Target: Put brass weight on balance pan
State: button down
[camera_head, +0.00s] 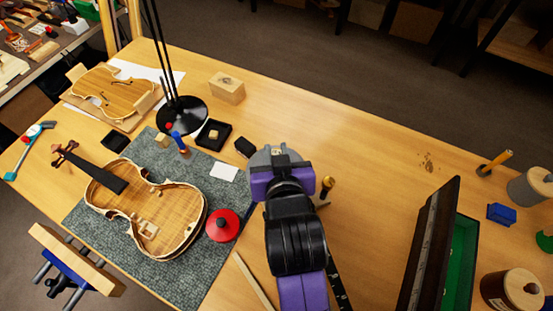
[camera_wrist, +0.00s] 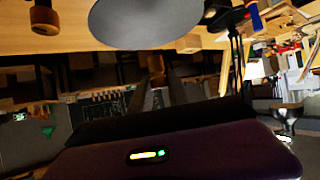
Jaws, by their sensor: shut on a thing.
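My gripper (camera_head: 279,165) points away from me over the table, right of the green mat. A grey round pan (camera_head: 257,158), which looks like the balance pan, shows partly from behind it. In the wrist view the pan (camera_wrist: 145,22) is a large grey oval just beyond my fingertips. My gripper (camera_wrist: 158,82) is shut on a small, dim brownish thing (camera_wrist: 157,66), which I take to be the brass weight. Its outline is blurred by shadow. I cannot tell whether it touches the pan. The rest of the balance is hidden by my arm.
A violin body (camera_head: 150,215) and a red round object (camera_head: 222,225) lie left on the mat. A small black tray (camera_head: 225,143) and a dark-stemmed lamp base (camera_head: 190,120) stand beyond. A gold-topped tool (camera_head: 327,184) is close right. An open green-lined case (camera_head: 462,262) stands farther right.

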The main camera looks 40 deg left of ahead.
jog(key=shift+f, duration=1.9)
jog(key=shift+f, duration=0.15)
jog(key=c, duration=1.3)
grip_release()
jog(key=shift+o, duration=0.2)
jog(key=shift+r, duration=0.2)
jog(key=v, duration=1.2)
jog(key=shift+b, duration=0.45)
